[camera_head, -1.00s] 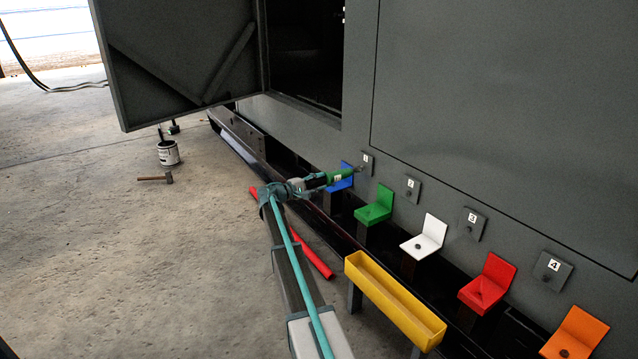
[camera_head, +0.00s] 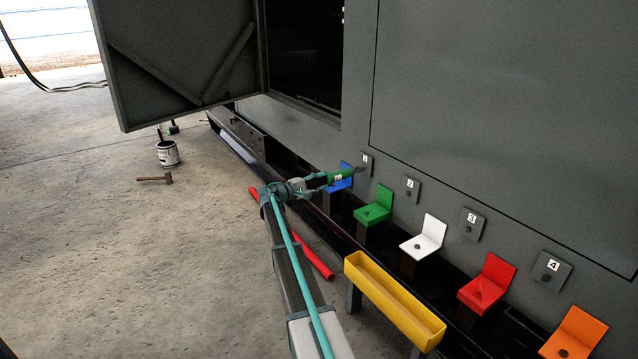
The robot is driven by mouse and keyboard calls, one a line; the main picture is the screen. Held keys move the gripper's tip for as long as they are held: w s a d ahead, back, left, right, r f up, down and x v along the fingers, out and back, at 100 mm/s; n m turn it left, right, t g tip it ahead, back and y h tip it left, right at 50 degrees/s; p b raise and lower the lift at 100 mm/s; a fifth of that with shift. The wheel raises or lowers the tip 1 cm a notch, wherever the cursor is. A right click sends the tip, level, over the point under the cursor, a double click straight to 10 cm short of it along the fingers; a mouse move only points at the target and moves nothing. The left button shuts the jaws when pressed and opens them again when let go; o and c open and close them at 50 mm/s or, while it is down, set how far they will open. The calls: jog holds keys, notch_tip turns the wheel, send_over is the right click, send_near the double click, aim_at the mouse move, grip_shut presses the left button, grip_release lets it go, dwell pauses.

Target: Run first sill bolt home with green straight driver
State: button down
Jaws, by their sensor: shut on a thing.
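My gripper (camera_head: 314,182) is shut on the green straight driver (camera_head: 338,175). The driver points right toward the small grey plate marked 1 (camera_head: 367,159) on the enclosure wall. Its tip reaches the lower part of that plate, where the first bolt is too small and covered to make out. I cannot tell whether the tip is seated on the bolt. The blue bracket (camera_head: 345,183) sits just behind and below the driver, partly hidden by it.
Green (camera_head: 374,206), white (camera_head: 424,238), red (camera_head: 487,284) and orange (camera_head: 575,335) brackets run along the sill. Plates marked 2 (camera_head: 411,190), 3 (camera_head: 473,225) and 4 (camera_head: 551,271) are above them. A yellow trough (camera_head: 393,302) stands in front. A red pipe (camera_head: 310,255) lies beneath my arm.

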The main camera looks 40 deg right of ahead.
jog(key=shift+s+d+r+p, duration=0.1)
jog(key=shift+d+r+p, duration=0.05)
jog(key=shift+d+p, duration=0.75)
dwell(3.6)
jog(key=shift+s, duration=0.1)
dwell(0.8)
